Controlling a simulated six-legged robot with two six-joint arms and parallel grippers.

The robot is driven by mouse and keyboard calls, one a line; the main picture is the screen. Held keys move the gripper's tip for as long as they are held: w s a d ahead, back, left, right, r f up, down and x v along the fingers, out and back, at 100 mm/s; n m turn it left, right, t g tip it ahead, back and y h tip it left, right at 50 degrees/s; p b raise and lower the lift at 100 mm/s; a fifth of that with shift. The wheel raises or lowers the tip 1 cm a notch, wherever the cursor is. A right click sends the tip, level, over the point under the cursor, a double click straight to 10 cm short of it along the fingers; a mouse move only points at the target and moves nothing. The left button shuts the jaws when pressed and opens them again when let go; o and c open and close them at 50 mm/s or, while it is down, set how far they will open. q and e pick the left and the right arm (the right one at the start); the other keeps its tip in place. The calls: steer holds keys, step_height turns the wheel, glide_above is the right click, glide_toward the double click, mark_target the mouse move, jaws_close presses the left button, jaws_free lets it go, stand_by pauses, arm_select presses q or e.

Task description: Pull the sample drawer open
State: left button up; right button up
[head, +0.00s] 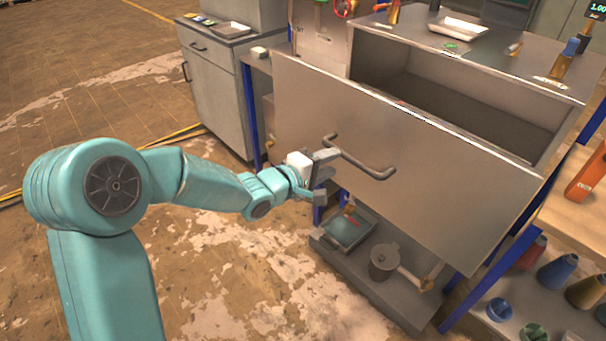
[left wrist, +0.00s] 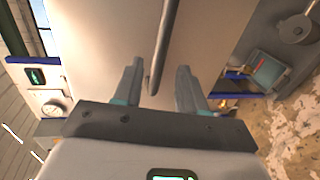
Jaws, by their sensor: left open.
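The sample drawer (head: 440,190) is a wide grey metal front standing out from its cabinet, and the open hollow behind its top edge shows in the head view. Its dark bar handle (head: 362,164) runs slantwise across the front. My left gripper (head: 328,172) is open at the left end of the handle. In the left wrist view, the handle (left wrist: 164,50) comes down from the top and its end lies between the two open fingers (left wrist: 155,88), with gaps on both sides. Whether it sits deep between them I cannot tell. My right gripper is not in view.
Below the drawer, a low shelf holds a tray (head: 350,228) and a lidded metal pot (head: 383,262). Coloured spools (head: 557,271) stand on a shelf at the lower right. A grey cabinet (head: 217,85) stands behind left. The floor at left is clear.

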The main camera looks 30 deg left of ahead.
arm_select(q)
steer(key=v, duration=0.9)
